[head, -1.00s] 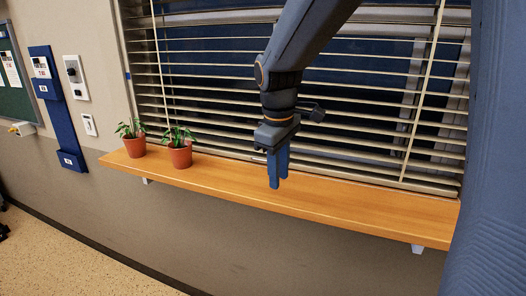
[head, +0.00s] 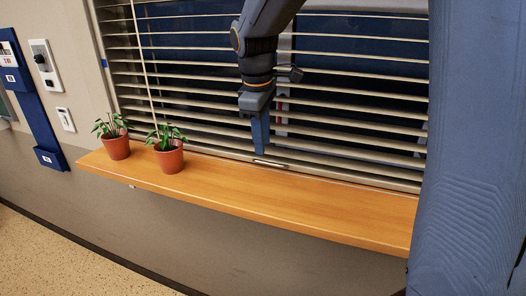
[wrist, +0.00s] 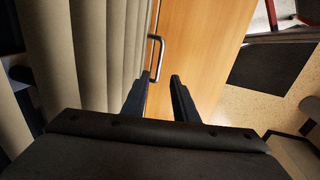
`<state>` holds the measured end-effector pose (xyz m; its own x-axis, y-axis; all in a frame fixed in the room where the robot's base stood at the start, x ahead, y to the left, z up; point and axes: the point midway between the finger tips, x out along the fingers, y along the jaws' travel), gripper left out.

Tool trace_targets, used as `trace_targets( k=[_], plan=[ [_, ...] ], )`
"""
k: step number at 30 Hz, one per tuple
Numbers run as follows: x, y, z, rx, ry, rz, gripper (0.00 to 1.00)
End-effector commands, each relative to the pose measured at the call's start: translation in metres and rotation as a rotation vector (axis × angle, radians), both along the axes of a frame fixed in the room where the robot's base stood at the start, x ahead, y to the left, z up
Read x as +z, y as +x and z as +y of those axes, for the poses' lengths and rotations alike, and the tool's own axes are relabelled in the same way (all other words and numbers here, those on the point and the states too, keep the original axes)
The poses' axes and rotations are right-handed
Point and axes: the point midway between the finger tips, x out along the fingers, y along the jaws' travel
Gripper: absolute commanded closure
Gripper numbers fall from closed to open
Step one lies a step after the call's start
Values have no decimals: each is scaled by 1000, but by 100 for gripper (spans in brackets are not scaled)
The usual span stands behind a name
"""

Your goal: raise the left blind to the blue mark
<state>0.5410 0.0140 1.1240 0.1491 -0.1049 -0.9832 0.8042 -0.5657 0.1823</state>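A cream slatted blind (head: 340,130) hangs low over the window, its bottom just above the sill; it is the only blind I can make out. A metal handle (head: 270,163) sits at its bottom edge and also shows in the wrist view (wrist: 151,57). A small blue mark (head: 104,63) is on the left side of the window. My gripper (head: 260,152) points down in front of the blind, close to the handle.
Two potted plants (head: 168,158) (head: 116,147) stand on the left of the wooden sill (head: 290,200). The sill is clear under and right of my gripper. A control box (head: 43,60) and a blue holder (head: 40,120) are on the left wall.

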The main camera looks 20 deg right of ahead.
Motion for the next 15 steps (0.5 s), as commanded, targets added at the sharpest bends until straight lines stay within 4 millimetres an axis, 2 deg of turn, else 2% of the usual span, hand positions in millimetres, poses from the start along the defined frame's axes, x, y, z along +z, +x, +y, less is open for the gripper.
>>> trace_targets(
  k=[7, 15],
  plan=[
    [-37, 4, -8, -8, 0, 5, 74],
    [-53, 8, -8, -5, 1, 1, 74]
  ],
)
